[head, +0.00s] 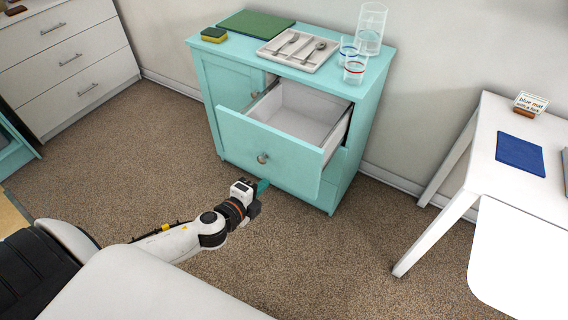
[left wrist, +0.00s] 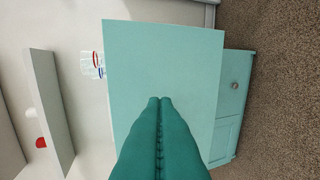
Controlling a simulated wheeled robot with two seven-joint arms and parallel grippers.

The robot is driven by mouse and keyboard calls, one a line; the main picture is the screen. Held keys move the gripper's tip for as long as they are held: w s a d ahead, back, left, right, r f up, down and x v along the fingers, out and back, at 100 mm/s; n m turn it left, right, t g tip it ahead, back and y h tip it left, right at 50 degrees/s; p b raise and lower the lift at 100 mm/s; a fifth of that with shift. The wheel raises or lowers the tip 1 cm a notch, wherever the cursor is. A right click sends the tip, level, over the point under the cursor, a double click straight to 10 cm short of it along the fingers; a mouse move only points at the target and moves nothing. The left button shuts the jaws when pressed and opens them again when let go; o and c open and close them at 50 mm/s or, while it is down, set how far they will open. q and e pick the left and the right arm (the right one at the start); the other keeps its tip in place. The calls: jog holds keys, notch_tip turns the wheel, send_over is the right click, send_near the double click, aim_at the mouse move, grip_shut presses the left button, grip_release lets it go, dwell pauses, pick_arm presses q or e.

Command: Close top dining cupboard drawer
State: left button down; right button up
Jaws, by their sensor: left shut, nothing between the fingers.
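The turquoise dining cupboard (head: 348,165) stands against the wall. Its top drawer (head: 265,140) is pulled well out, and its pale inside (head: 298,112) looks empty. A round knob (head: 262,157) sits on the drawer front. My left gripper (head: 262,187) is shut and empty, its teal fingers in front of the drawer and below the knob in the head view. In the left wrist view, the shut fingers (left wrist: 158,101) point at the broad drawer front (left wrist: 165,55). I cannot tell whether they touch it. My right gripper is not in view.
On the cupboard top are a cutlery tray (head: 318,63), a green board (head: 255,23), a sponge (head: 213,34) and several glasses (head: 371,25). A white table (head: 485,175) with a blue mat (head: 520,152) stands at right. Carpet in front is clear.

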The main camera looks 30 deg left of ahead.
aim_at(290, 158)
pick_arm(q)
jog(key=x, duration=1.1)
jog(key=shift+d+r, duration=0.1)
jog(key=shift+r, duration=0.3)
jog(key=shift+w, duration=0.5)
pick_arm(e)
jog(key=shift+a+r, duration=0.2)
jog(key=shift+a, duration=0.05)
pick_arm(q)
jog(key=shift+w, duration=0.1)
